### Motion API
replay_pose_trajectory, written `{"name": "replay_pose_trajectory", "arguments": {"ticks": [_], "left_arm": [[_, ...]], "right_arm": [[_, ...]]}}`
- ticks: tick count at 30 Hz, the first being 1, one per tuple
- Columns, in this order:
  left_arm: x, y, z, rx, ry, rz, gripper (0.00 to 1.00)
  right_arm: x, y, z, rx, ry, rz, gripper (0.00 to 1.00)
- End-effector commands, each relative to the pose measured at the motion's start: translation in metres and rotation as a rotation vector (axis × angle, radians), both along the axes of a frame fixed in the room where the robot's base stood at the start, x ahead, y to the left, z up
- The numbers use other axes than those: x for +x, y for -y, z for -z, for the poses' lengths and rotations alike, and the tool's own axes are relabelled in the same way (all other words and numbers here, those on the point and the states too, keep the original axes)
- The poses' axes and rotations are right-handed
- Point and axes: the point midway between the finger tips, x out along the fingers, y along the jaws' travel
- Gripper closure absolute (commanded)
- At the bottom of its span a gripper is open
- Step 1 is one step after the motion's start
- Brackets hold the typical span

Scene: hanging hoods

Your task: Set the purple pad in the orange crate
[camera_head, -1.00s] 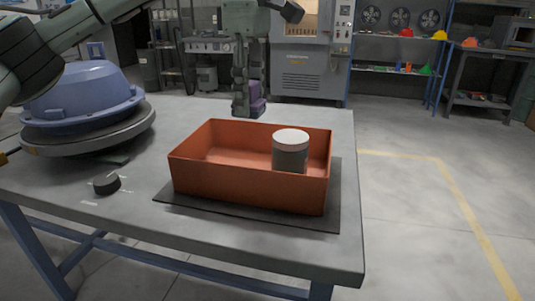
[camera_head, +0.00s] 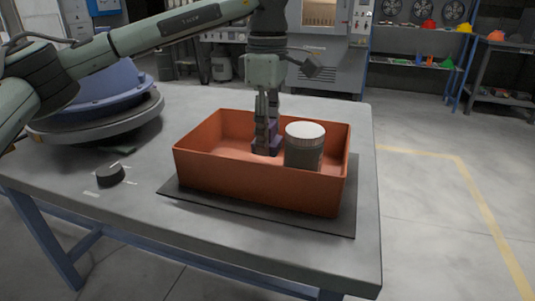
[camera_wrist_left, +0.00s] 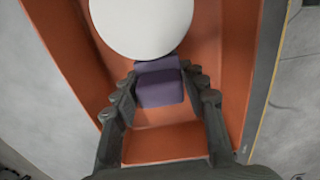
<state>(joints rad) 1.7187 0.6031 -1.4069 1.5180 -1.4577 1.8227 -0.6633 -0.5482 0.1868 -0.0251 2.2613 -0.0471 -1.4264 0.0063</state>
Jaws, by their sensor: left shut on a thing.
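The orange crate (camera_head: 262,182) stands on a dark mat on the grey table. It also shows in the left wrist view (camera_wrist_left: 232,70). My left gripper (camera_head: 266,150) points down inside the crate and is shut on the purple pad (camera_head: 280,130). In the left wrist view the purple pad (camera_wrist_left: 158,84) sits between the fingers of my left gripper (camera_wrist_left: 160,90), with the orange floor around it. I cannot tell whether the pad touches the crate floor. My right gripper is not in view.
A grey canister with a white lid (camera_head: 305,145) stands in the crate, close to the pad on its right. A blue domed part (camera_head: 90,92) on a round base sits at the table's left. A small black puck (camera_head: 110,175) lies at front left.

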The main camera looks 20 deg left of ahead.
Motion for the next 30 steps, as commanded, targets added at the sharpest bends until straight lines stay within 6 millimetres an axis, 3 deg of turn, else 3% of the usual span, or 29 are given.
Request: {"name": "replay_pose_trajectory", "arguments": {"ticks": [9,21,22,26,30], "left_arm": [[-0.001,0.0,0.041,0.0,-0.001,0.0,0.88],[0.0,0.0,0.047,0.0,0.0,0.0,0.88],[0.0,0.0,0.046,0.001,0.0,0.0,0.55],[0.0,0.0,0.046,0.001,0.0,0.0,0.39],[0.0,0.0,0.046,0.001,0.0,0.0,0.37]], "right_arm": [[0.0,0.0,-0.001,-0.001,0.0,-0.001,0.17],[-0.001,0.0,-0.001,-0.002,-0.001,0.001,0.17],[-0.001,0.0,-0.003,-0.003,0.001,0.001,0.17],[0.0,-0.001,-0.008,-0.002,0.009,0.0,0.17],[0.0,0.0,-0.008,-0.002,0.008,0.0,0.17]]}}
